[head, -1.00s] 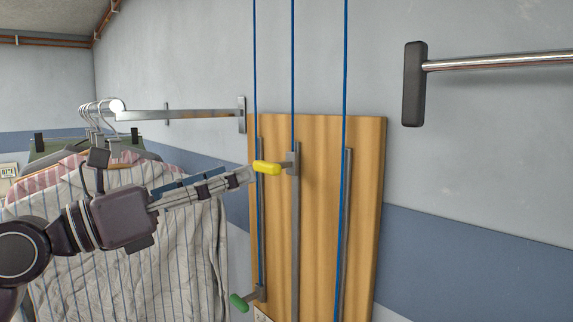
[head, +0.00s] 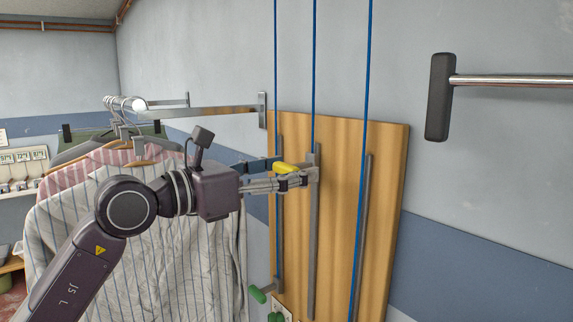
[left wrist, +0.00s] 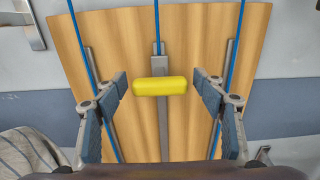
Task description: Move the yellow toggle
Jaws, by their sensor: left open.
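The yellow toggle (head: 285,168) sits on the middle grey rail (head: 314,240) of a wooden board, high up near the rail's top end. In the left wrist view the yellow toggle (left wrist: 160,86) lies crosswise between my open fingers, with a gap on each side. My left gripper (head: 290,174) is open around the toggle in the head view, with fingers partly covering it. The same left gripper (left wrist: 163,100) shows its two fingers in the left wrist view. My right gripper does not show.
Blue cords (head: 367,100) run down to the rails on the wooden board (head: 390,180). Shirts (head: 150,235) hang from a metal rack (head: 200,111) at left, behind my arm. A bar with a black end (head: 440,97) juts from the wall at right.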

